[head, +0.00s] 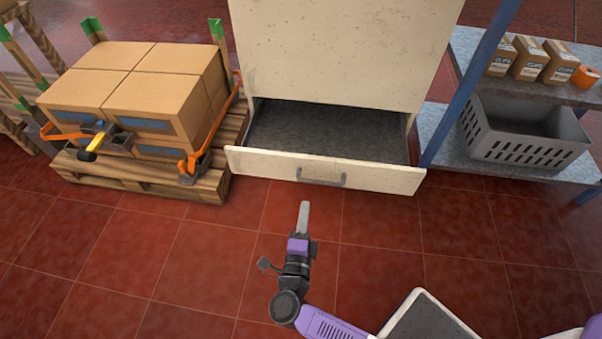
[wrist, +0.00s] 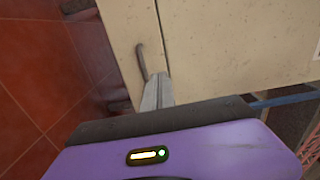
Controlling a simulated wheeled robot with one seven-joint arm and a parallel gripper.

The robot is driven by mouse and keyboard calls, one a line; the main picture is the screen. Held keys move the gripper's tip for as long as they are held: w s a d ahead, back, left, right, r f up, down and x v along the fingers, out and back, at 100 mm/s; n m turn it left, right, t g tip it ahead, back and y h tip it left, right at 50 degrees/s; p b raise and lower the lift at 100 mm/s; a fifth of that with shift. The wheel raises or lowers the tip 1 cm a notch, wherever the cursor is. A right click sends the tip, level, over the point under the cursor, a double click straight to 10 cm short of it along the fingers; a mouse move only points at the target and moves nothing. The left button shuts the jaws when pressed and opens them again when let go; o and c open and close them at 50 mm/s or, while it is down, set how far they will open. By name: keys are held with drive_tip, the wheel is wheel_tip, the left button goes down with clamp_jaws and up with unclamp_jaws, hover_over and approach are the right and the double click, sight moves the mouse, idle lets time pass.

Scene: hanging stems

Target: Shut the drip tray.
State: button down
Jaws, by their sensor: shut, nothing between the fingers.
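The drip tray (head: 330,135) is a wide, dark-lined drawer at the bottom of a cream cabinet (head: 340,50). It is pulled out, and its grey inside shows empty. Its cream front panel (head: 260,162) carries a grey bar handle (head: 321,179). My gripper (head: 304,206) is shut and empty, in front of the panel and slightly left of the handle's middle. In the wrist view, the shut fingers (wrist: 157,92) point at the cream front (wrist: 210,45), with the handle (wrist: 142,62) just beside their tips. I cannot tell whether they touch it.
A pallet (head: 140,175) with strapped cardboard boxes (head: 140,90) stands close on the left. A blue-post shelf on the right holds a grey crate (head: 525,150) and small boxes (head: 530,60). The red tiled floor (head: 130,260) in front is clear.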

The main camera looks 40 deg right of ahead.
drive_tip(key=b, duration=0.4)
approach(314, 161)
drive_tip(key=x, duration=0.5)
drive_tip(key=shift+w+d+f, duration=0.1)
drive_tip(key=shift+x, duration=0.8)
